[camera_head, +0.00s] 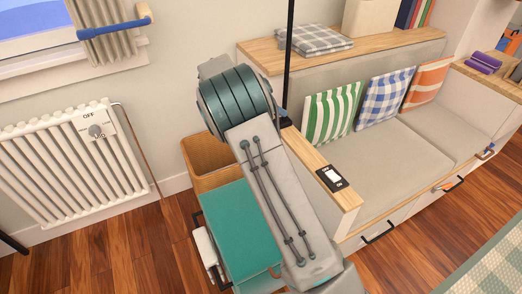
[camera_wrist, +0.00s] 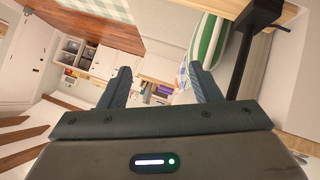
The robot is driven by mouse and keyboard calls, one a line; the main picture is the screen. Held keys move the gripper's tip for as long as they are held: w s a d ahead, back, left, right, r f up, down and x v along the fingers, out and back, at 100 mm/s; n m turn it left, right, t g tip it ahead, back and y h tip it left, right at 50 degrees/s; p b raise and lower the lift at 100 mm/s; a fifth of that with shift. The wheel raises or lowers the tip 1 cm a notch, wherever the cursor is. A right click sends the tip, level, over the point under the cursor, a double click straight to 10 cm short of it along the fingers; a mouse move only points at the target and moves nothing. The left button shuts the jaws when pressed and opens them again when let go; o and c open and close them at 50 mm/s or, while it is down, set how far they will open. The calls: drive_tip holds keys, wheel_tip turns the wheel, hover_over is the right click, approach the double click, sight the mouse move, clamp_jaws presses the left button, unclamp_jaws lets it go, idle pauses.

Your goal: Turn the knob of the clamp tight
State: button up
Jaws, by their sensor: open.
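No clamp knob shows clearly in either view. In the wrist view a black bracket-like part (camera_wrist: 262,14) sits by a wooden edge at the top right, joined to a thick black post; it may be the clamp. In the head view a thin black pole (camera_head: 289,55) rises behind my arm. My gripper is not visible in the head view.
A bench with a green-striped cushion (camera_head: 331,112) and other cushions lies to the right. Its wooden armrest (camera_head: 335,188) carries a switch plate. A teal-topped box (camera_head: 240,225) and a wicker bin (camera_head: 205,160) stand beside my arm. A radiator (camera_head: 65,165) is at left.

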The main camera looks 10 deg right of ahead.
drive_tip(key=w+a+f+m+t+h+b, duration=0.2)
drive_tip(key=w+a+f+t+h+b, duration=0.15)
drive_tip(key=a+f+b, duration=0.55)
drive_tip(key=w+a+f+m+t+h+b, duration=0.2)
drive_tip(key=w+a+f+h, duration=0.3)
drive_tip(key=f, duration=0.9)
drive_tip(key=w+d+y+b, duration=0.1)
drive_tip(key=w+d+y, duration=0.1)
drive_tip(key=d, duration=1)
drive_tip(key=shift+w+b, duration=0.4)
drive_tip(key=shift+w, duration=0.25)
drive_tip(key=shift+d+r, duration=0.1)
drive_tip(key=c, duration=1)
